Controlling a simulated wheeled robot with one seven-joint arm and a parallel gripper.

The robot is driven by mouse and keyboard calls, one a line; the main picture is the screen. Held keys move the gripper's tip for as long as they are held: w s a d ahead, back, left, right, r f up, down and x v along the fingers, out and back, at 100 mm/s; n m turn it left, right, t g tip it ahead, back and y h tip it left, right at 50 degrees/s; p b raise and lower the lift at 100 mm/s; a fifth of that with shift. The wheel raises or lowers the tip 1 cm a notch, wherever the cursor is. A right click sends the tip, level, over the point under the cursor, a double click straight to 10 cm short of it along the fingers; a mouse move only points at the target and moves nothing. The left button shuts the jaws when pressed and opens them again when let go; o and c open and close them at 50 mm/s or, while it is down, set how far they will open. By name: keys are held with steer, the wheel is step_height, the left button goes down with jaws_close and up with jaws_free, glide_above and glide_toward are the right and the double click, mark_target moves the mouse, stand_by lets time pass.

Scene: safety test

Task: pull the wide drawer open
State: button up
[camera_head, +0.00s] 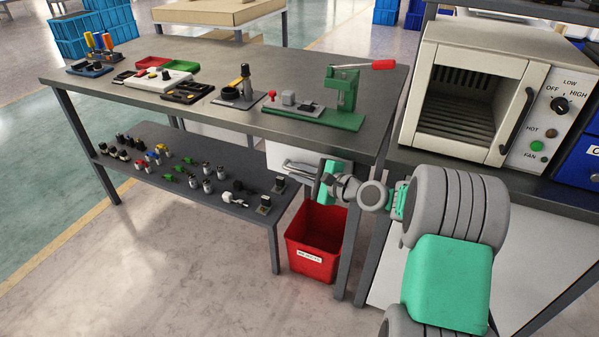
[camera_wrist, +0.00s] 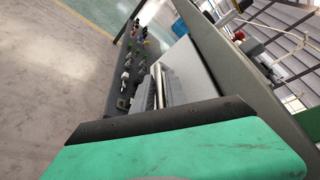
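The wide drawer (camera_head: 283,153) shows as a pale front panel under the right part of the workbench top. It looks shut, flush below the bench top. My gripper (camera_head: 292,167) is in front of this panel, fingers pointing left along it. In the wrist view the pale drawer front (camera_wrist: 188,68) runs beside the fingers (camera_wrist: 152,92). A handle cannot be clearly told apart from the fingers. Whether the fingers touch or hold anything is unclear; their gap is not visible.
The workbench (camera_head: 215,60) carries a green press (camera_head: 345,100) and small trays. Its lower shelf (camera_head: 200,195) holds several small parts. A red bin (camera_head: 315,245) stands on the floor below my gripper. An oven (camera_head: 465,95) stands at right. Floor in front is clear.

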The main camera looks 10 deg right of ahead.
jaws_close()
steer(key=shift+s, duration=0.1)
stand_by(1.2)
